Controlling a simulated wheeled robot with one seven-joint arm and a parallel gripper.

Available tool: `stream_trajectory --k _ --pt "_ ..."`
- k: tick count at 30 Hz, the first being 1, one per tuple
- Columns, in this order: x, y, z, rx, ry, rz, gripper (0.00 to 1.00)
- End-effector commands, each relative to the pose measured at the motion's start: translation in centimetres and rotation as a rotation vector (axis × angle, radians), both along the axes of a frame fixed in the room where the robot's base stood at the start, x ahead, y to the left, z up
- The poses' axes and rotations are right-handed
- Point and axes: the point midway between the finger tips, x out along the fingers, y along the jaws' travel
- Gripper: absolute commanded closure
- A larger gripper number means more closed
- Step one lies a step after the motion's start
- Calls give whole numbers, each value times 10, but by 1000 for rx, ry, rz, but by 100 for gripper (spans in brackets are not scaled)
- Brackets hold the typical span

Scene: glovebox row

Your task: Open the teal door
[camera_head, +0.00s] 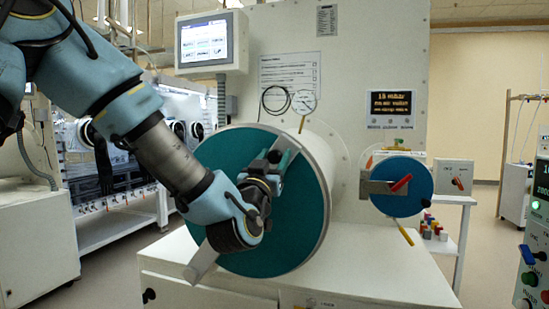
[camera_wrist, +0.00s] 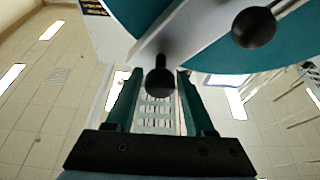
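The teal door (camera_head: 297,225) is a large round disc on the front of a white cylinder and looks flush with its rim. A pale bar (camera_head: 203,262) runs diagonally across it, partly hidden by my gripper. My gripper (camera_head: 284,152) is in front of the door's upper middle. In the wrist view my gripper's two green fingers (camera_wrist: 159,84) are apart, with a dark knob (camera_wrist: 160,82) on the bar between them. Gaps show beside the knob, so I see no grip on it. A black ball knob (camera_wrist: 254,27) is at the upper right against the teal door (camera_wrist: 215,45).
A smaller blue round door (camera_head: 408,205) with a red handle (camera_head: 401,183) is to the right. A screen (camera_head: 205,40) and a gauge (camera_head: 304,102) are above. A white worktop (camera_head: 370,280) extends below right. A control panel (camera_head: 538,235) stands at the right edge.

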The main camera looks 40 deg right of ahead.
Motion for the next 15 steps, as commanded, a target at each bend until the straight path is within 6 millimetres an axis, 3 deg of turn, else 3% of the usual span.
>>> stream_trajectory --k 2,13,15 --pt "0 0 0 0 0 0 56" --pt "0 0 0 0 0 0 98" --pt "0 0 0 0 0 0 100"
